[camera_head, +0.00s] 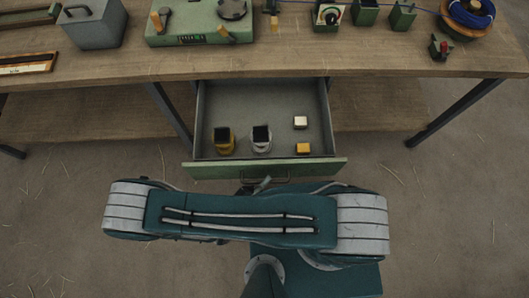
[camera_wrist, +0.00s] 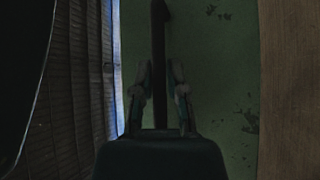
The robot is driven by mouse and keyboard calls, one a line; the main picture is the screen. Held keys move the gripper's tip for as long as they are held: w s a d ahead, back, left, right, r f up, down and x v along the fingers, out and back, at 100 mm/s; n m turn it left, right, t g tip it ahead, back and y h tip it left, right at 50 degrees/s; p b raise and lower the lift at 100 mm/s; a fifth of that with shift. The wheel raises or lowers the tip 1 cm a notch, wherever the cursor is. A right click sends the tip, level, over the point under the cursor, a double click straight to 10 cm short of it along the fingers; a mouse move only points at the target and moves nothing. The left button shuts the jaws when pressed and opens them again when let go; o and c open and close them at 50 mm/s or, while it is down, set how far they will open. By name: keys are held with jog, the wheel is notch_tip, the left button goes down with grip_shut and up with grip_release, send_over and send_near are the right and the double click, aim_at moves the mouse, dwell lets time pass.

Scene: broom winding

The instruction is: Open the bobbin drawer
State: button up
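The bobbin drawer (camera_head: 230,95) under the workbench is pulled out, and its inside shows. Its green front panel (camera_head: 215,170) faces me and fills much of the wrist view (camera_wrist: 220,70). The dark drawer handle (camera_head: 278,180) is on that front; in the wrist view the handle (camera_wrist: 160,50) is an upright dark bar between my fingers. My gripper (camera_wrist: 160,75) is at the handle, with one finger close on each side, and looks shut on it. The wrist view is dark. In the head view my arm hides most of the gripper.
Inside the drawer are a yellow-based bobbin (camera_head: 225,140), a white-based bobbin (camera_head: 261,139), a pale block (camera_head: 300,122) and a gold block (camera_head: 303,148). The workbench top (camera_head: 300,62) holds a green machine (camera_head: 200,22), a grey box (camera_head: 94,24) and a blue spool (camera_head: 468,16).

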jog(key=o, duration=0.3)
jog(key=shift+d, duration=0.1)
jog(key=v, duration=1.2)
jog(key=shift+f, duration=0.1)
jog(key=shift+w, duration=0.1)
